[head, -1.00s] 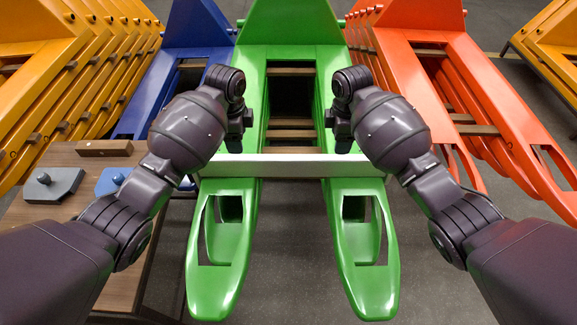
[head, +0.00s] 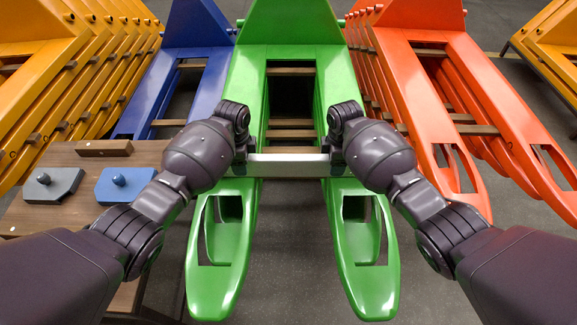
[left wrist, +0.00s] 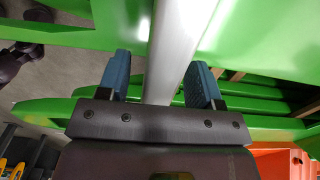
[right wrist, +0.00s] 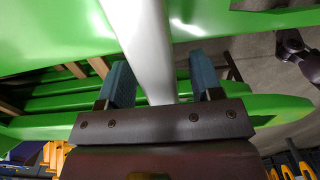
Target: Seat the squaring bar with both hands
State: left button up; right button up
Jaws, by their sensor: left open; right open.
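The squaring bar (head: 289,166) is a straight silver bar lying across the two prongs of the green fork frame (head: 222,265). Its ends are hidden behind my arms in the head view. My left gripper (left wrist: 158,78) is open, and the bar (left wrist: 178,45) passes between its blue fingers with gaps showing. My right gripper (right wrist: 162,82) is open, and the bar (right wrist: 142,40) passes between its fingers too. In the head view both grippers are at the bar, over the inner sides of the prongs, with their fingertips mostly hidden.
A wooden table (head: 75,210) at left carries a grey knobbed block (head: 50,186), a blue knobbed block (head: 125,187) and a brown wooden block (head: 104,148). Blue (head: 180,85) and orange (head: 425,85) fork frames flank the green one. Floor shows between the prongs.

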pick_arm(q)
jog(key=shift+f, duration=0.75)
pick_arm(e)
jog(key=shift+f, duration=0.75)
pick_arm(q)
grip_shut()
pick_arm(e)
grip_shut()
